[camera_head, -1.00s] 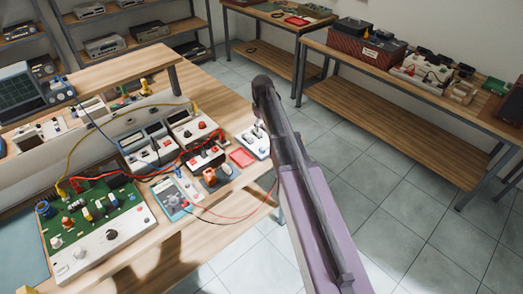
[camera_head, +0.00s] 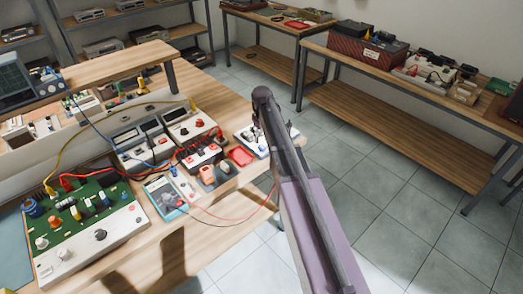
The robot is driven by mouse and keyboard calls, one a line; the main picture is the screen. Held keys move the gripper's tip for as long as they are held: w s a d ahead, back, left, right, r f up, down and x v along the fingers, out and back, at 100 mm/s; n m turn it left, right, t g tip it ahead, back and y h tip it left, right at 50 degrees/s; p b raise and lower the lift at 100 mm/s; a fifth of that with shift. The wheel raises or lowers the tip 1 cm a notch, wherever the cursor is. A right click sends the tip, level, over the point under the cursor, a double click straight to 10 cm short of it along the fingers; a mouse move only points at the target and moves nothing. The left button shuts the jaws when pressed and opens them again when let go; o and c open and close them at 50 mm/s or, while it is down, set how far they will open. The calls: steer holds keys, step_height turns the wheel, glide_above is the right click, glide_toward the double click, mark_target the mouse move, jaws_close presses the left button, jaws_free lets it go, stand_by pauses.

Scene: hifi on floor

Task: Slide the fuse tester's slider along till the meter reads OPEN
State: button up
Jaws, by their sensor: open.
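A white device (camera_head: 247,135) with small knobs sits at the bench's right end, partly hidden behind my arm. I cannot tell whether it is the fuse tester, and no slider can be made out. A teal handheld meter (camera_head: 165,198) with leads lies near the bench's front edge; its reading is too small to read. My gripper (camera_head: 257,126) is at the far end of my purple arm, close to the white device and mostly hidden by the arm. It is open, and I see nothing held in it. Whether it touches the device cannot be told.
A green circuit board (camera_head: 85,218) fills the bench's left front. Boxed instruments (camera_head: 140,140), a red tray (camera_head: 240,156) and an orange-and-grey item (camera_head: 207,174) crowd the middle. Red, yellow and blue leads cross the bench. The tiled floor (camera_head: 400,220) at right is clear.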

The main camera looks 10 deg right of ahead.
mark_target(262, 146)
steer(key=shift+f+b, duration=2.25)
steer(key=shift+f, duration=0.3)
jaws_close()
